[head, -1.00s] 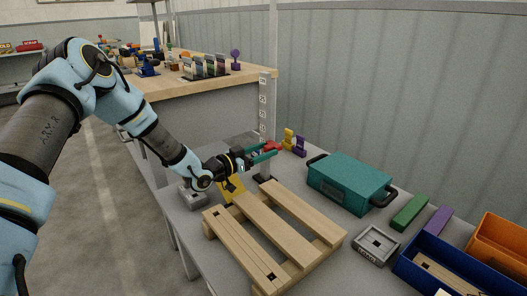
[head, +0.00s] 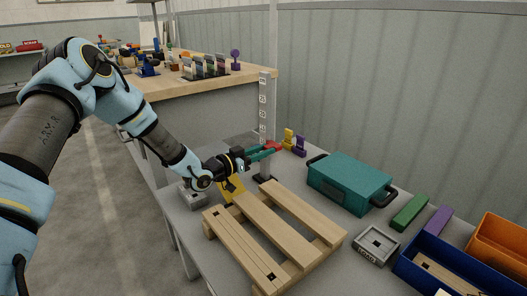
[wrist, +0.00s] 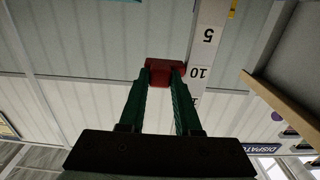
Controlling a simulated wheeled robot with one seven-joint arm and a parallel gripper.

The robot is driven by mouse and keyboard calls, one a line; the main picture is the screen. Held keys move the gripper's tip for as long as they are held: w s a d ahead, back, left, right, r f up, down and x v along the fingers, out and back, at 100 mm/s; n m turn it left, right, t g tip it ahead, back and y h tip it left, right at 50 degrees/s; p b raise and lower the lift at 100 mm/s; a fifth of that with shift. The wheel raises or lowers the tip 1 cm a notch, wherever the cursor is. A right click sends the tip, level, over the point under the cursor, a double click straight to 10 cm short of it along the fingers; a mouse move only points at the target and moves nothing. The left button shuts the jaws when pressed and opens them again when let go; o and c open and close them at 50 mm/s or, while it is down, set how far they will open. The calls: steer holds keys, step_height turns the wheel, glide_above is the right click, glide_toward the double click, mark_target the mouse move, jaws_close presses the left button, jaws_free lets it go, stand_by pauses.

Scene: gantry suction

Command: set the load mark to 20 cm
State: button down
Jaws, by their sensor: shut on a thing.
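The upright white scale post (head: 263,105) stands on the table behind the pallet, with printed numbers. The red load mark (head: 277,146) sits low on it. In the wrist view the scale (wrist: 207,40) appears upside down, with 5 above and 10 just beside the red mark (wrist: 165,71), whose level is close to the 10. My gripper (head: 264,152) has green fingers, shut on the red mark from both sides; they also show in the wrist view (wrist: 162,90). The fingers partly hide the mark.
A wooden pallet (head: 262,222) lies below my gripper. A teal case (head: 349,181) stands to the right, with a grey LOAD box (head: 376,245), a blue bin (head: 440,268) and an orange bin (head: 500,240) further right.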

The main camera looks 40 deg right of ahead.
stand_by(0.8)
step_height(320, 180, up, 10)
steer(key=p, duration=0.3)
steer(key=c, duration=0.6)
jaws_free()
steer(key=shift+a, duration=0.1)
steer(key=a, duration=1)
steer(key=shift+w+a, duration=0.3)
steer(key=shift+a, duration=0.05)
